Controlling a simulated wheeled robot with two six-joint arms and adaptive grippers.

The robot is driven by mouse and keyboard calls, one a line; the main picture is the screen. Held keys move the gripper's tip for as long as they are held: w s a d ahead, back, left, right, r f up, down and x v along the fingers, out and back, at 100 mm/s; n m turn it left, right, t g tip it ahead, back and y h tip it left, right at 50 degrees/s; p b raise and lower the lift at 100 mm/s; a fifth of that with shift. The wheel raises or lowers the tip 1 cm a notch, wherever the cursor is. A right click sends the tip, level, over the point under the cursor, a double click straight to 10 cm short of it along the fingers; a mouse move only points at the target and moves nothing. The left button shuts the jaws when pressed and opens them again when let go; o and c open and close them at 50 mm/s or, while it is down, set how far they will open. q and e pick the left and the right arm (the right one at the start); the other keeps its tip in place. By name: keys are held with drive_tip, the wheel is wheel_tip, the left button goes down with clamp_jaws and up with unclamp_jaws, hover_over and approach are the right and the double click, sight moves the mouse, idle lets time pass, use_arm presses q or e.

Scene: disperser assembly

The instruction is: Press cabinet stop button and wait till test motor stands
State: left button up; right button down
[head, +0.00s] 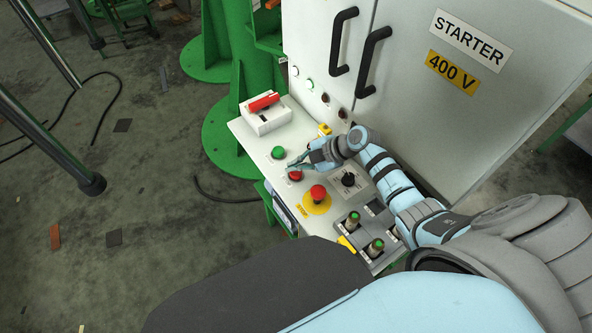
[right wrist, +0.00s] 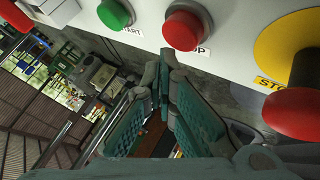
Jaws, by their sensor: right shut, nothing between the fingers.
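The red stop button (head: 295,176) is on the cabinet's sloping control panel, partly behind my right gripper (head: 293,165). In the right wrist view the red button (right wrist: 183,28) stands just beyond the shut, empty fingertips (right wrist: 167,60). The fingertips overlap part of its label, where "OP" shows. I cannot tell whether they touch the panel or button. The green start button (head: 278,153) is beside it, also in the right wrist view (right wrist: 114,12). My left gripper is not in view. I cannot identify the test motor.
A red mushroom stop (head: 318,191) on a yellow disc sits close by on the panel. A black rotary knob (head: 348,179), a red-handled switch box (head: 264,112) and green-topped fittings (head: 353,220) are around it. The starter cabinet (head: 420,100) rises behind, with black handles.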

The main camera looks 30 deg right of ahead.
sight(296, 174)
idle(0.3)
drive_tip(key=shift+f, duration=0.4)
drive_tip(key=shift+f+b, duration=0.7)
drive_tip(key=shift+f, duration=0.2)
idle(0.8)
drive_tip(key=shift+r+p, duration=1.35)
drive_tip(key=shift+p, duration=0.1)
wheel_tip(296, 174, up, 5)
drive_tip(key=p, duration=0.5)
drive_tip(key=shift+r+p, duration=0.1)
drive_tip(key=shift+p, duration=0.3)
